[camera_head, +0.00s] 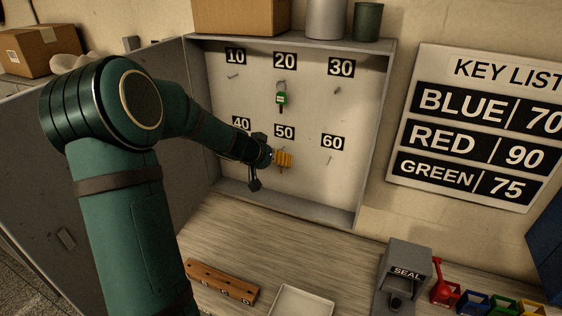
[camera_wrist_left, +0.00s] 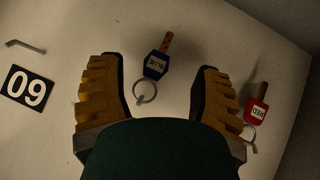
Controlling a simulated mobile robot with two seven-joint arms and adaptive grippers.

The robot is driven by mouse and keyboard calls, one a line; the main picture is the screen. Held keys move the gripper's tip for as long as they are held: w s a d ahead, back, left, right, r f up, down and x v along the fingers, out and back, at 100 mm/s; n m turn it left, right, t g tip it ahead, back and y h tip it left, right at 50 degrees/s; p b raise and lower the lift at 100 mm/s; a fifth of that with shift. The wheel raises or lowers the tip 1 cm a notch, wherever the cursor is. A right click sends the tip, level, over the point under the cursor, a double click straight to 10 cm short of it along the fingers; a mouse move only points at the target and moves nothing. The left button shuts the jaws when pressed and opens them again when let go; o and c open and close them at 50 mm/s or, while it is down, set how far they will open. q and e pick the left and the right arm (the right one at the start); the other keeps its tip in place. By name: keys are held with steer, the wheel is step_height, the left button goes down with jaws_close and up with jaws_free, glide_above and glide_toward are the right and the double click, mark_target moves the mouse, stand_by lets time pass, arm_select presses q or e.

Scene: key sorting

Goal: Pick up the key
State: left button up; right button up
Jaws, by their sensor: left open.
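My left gripper (camera_head: 284,160) reaches into the key cabinet (camera_head: 372,120), just below the 50 label. In the wrist view my left gripper (camera_wrist_left: 161,66) is open, its yellow fingers apart. A blue-tagged key (camera_wrist_left: 155,66) with its ring hangs between the fingers, with gaps on both sides. A red-tagged key (camera_wrist_left: 257,109) hangs outside the right-hand finger. A green-tagged key (camera_head: 281,98) hangs under the 20 label. The blue and red keys are hidden behind my arm and gripper in the head view. My right gripper is not in view.
A key list sign (camera_head: 480,125) is on the wall to the right. A wooden key rack (camera_head: 222,282), a white tray (camera_head: 302,301), a grey seal device (camera_head: 404,275) and coloured bins (camera_head: 474,301) stand on the counter (camera_head: 300,235). The open cabinet door lies left, behind my arm.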

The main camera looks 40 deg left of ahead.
arm_select(q)
steer(key=x, duration=0.4)
steer(key=shift+w+d+r, duration=0.1)
steer(key=shift+w+r, duration=0.05)
steer(key=shift+r, duration=0.05)
steer(key=shift+c, duration=0.2)
steer(key=c, duration=1)
steer(key=shift+r, duration=0.15)
